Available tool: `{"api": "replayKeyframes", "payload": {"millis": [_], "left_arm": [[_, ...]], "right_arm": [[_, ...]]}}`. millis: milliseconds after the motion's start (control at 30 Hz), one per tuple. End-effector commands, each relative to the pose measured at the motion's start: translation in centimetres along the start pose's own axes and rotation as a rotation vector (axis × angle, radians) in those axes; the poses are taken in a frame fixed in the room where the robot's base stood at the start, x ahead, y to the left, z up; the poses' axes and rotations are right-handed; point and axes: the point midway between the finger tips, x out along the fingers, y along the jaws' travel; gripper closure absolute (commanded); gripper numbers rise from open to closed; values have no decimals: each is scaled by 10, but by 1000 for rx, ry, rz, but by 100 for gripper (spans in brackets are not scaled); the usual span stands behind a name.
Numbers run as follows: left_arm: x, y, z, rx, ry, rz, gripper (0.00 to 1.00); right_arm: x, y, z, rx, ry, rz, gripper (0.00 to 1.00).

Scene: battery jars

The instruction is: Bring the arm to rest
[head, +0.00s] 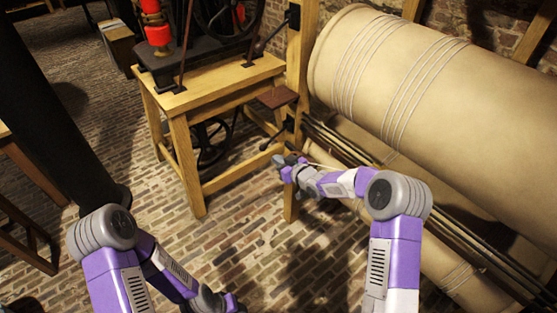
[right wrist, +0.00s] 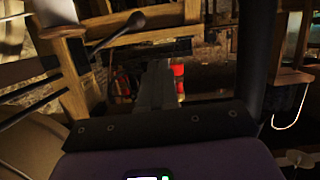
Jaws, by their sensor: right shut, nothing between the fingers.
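My right gripper (head: 283,160) is stretched forward in the head view, in front of the wooden stand and left of the big beige cylinder. Its fingers are shut with nothing between them. In the right wrist view the closed fingers (right wrist: 157,85) point ahead, in front of wooden beams and a red object. My left gripper (head: 234,303) is low at the bottom edge of the head view, partly cut off. Its fingers are too small and dark to tell open from shut. No battery jar can be made out.
A wooden stand (head: 190,152) carries a dark machine with red parts (head: 157,32). A large cord-bound beige cylinder (head: 440,80) fills the right side, close to my right arm. A dark column (head: 50,110) stands at left. Brick floor (head: 160,215) lies open between.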

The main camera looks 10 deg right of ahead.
Motion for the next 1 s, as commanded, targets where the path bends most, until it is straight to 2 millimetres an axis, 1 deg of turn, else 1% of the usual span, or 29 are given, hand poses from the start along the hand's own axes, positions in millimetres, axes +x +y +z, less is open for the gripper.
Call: {"api": "replayKeyframes", "payload": {"millis": [200, 267, 367, 467, 500, 567, 600, 667, 700, 767, 800, 833, 900, 1000], "left_arm": [[0, 0, 0, 0, 0, 0, 57], [-1, 0, 0, 0, 0, 0, 57], [-4, 1, 0, 0, 0, 0, 57], [-9, 3, 0, 0, 0, 0, 57], [-12, 4, 0, 0, 0, 0, 57], [-16, 6, 1, 0, 0, 0, 57], [-18, 7, 1, 0, 0, 0, 57], [-21, 8, 1, 0, 0, 0, 57], [-24, 9, 1, 0, 0, 0, 57], [-27, 10, 1, 0, 0, 0, 57], [-28, 11, 1, 0, 0, 0, 57], [-30, 11, 1, 0, 0, 0, 57], [-32, 12, 1, 0, 0, 0, 57], [-34, 13, 2, 0, 0, 0, 57]], "right_arm": [[0, 0, 0, 1, -1, 0, 100], [-1, -2, 5, 11, -11, -1, 100], [-8, -12, 29, 73, -72, -2, 100], [-27, -33, 77, 196, -197, 3, 100], [-38, -45, 100, 257, -260, 6, 100], [-60, -65, 136, 353, -368, 16, 100], [-78, -78, 158, 416, -439, 25, 100], [-106, -100, 188, 505, -547, 39, 100], [-125, -114, 205, 562, -618, 50, 100], [-157, -136, 228, 641, -724, 67, 100], [-177, -150, 240, 689, -789, 79, 100], [-192, -160, 248, 722, -837, 88, 100], [-224, -180, 262, 787, -931, 108, 100], [-258, -200, 272, 853, -1031, 131, 100]]}}
